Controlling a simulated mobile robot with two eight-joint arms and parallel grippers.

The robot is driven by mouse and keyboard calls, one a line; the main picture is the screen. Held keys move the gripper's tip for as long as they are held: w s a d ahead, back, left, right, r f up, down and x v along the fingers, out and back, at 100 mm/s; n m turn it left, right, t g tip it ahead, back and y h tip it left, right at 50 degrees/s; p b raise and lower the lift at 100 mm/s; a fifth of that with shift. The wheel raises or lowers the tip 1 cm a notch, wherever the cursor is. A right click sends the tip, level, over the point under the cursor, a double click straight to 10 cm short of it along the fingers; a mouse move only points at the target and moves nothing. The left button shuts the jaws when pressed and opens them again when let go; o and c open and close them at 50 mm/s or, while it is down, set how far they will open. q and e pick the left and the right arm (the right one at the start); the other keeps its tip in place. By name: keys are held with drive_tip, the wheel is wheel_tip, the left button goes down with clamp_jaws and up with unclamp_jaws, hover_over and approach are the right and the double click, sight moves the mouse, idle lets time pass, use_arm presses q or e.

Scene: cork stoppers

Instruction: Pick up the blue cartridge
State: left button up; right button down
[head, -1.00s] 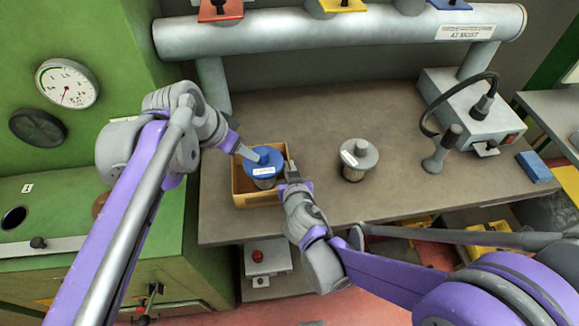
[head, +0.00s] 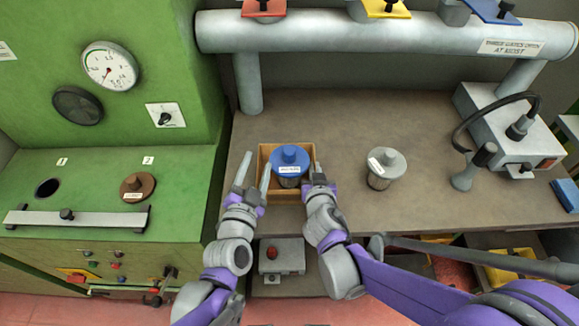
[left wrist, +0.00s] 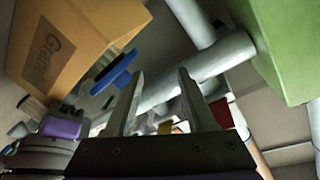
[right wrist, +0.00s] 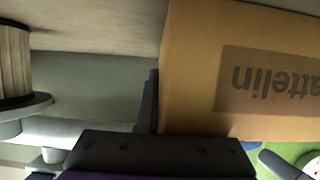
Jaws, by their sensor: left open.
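The blue cartridge (head: 289,157), with a blue lid and knob and a white label, stands upright in the open wooden box (head: 263,158). Its blue top also shows beyond the box in the left wrist view (left wrist: 115,68). My left gripper (head: 255,174) is open and empty at the box's left side, apart from the cartridge. Its two fingers (left wrist: 162,95) stand wide apart. My right gripper (head: 319,172) is at the box's right wall. In the right wrist view one finger lies against the printed box wall (right wrist: 190,70); the other is hidden behind it. It appears closed on that wall.
A grey-lidded cartridge (head: 385,166) stands on the bench (head: 340,115) to the right. A grey device with a cable (head: 508,120) is at the far right. A green cabinet (head: 100,180) with a brown-lidded hole (head: 137,186) is at left. A thick pipe (head: 330,32) crosses the back.

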sight(288, 160)
use_arm(q)
drive_tip(key=s+d+f+n+h, duration=0.1)
drive_tip(key=s+d+f+n, duration=0.1)
drive_tip(key=s+d+n, duration=0.35)
drive_tip(key=shift+n, duration=0.25)
drive_tip(key=x, duration=1.1)
drive_tip(key=shift+w+a+r, duration=0.1)
drive_tip(key=shift+a+r, duration=0.15)
clamp_jaws()
idle(0.7)
